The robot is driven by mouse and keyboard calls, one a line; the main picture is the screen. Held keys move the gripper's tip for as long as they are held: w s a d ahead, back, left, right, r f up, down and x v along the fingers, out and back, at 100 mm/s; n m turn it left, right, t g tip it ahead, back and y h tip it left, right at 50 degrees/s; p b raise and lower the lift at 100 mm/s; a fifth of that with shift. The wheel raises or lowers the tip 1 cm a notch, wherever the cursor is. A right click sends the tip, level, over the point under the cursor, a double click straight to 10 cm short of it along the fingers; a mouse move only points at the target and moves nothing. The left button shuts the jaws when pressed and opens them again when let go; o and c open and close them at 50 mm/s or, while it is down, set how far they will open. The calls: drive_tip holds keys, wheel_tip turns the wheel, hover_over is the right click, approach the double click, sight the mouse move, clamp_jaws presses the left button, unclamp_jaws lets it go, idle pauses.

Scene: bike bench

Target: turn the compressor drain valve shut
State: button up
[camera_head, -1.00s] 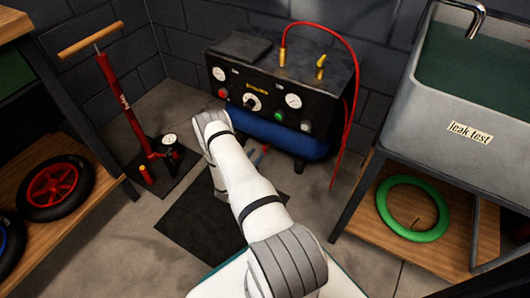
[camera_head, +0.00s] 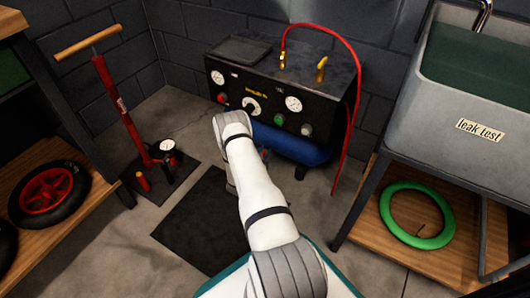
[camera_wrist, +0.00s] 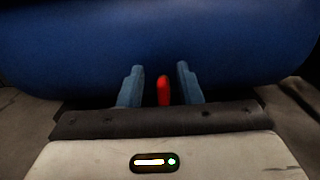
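The compressor has a black control box (camera_head: 238,88) with gauges and knobs above a blue tank (camera_head: 290,143). The tank fills the upper part of the wrist view (camera_wrist: 160,40). A small red lever (camera_wrist: 163,90), which looks like the drain valve handle, stands upright below the tank. My gripper (camera_wrist: 160,85) is open, with one blue-grey finger on each side of the lever. A gap shows between the lever and each finger. In the head view my own arm mostly hides the gripper and the valve at the tank's underside.
A red floor pump (camera_head: 122,110) stands left of the compressor. A grey sink (camera_head: 450,110) is on the right, above a shelf with a green ring (camera_head: 386,212). A red hose (camera_head: 357,110) hangs at the compressor's right. A dark mat (camera_head: 205,225) lies on open floor.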

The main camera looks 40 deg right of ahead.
clamp_jaws()
drive_tip(key=shift+w+d, duration=0.1)
drive_tip(key=shift+d, duration=0.05)
drive_tip(key=shift+a, duration=0.2)
drive_tip(key=shift+s+m, duration=0.2)
drive_tip(key=shift+m, duration=0.5)
drive_tip(key=m, duration=0.2)
drive_tip(key=s+m, duration=0.1)
drive_tip(key=m, duration=0.3)
drive_tip(key=shift+s+d+f, duration=0.15)
drive_tip(key=shift+s+f, duration=0.05)
drive_tip(key=shift+f, duration=0.15)
drive_tip(key=m, duration=0.5)
drive_tip(key=shift+s+d+f, duration=0.25)
drive_tip(key=shift+f, duration=0.15)
drive_tip(key=m, duration=0.2)
drive_tip(key=f+m, duration=0.1)
drive_tip(key=m, duration=0.2)
drive_tip(key=shift+s+d, duration=0.1)
drive_tip(key=shift+d, duration=0.05)
